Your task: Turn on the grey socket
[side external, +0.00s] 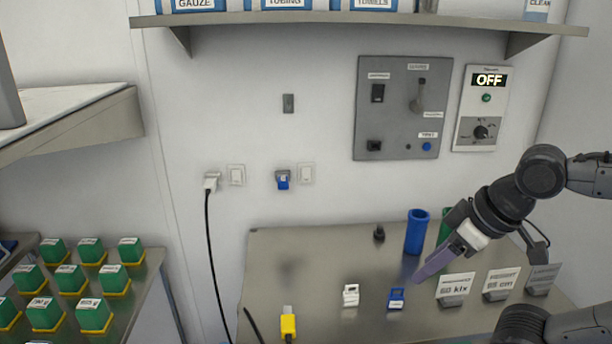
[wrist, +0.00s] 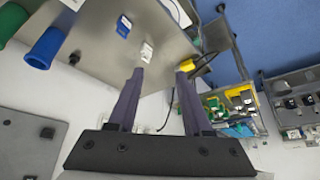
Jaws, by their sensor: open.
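On the back wall, a small grey fitting (side external: 283,174) has a blue plug (side external: 283,184) at its front, with a white switch plate (side external: 306,174) just to its right. To their left, a white plug (side external: 211,181) with a black cable sits beside another white switch plate (side external: 237,175). A plain dark grey plate (side external: 288,103) is higher on the wall. I cannot tell for certain which is the grey socket. My gripper (side external: 418,280) is low over the metal table, well right of these fittings. In the wrist view my gripper (wrist: 158,72) is open and empty.
The metal table (side external: 265,265) holds a white block (side external: 350,295), a blue block (side external: 396,298), a yellow connector (side external: 288,324), a blue cup (side external: 417,232) and label stands (side external: 455,289). A grey control panel (side external: 390,108) and an OFF display (side external: 489,80) are on the wall. A shelf (side external: 350,18) overhangs.

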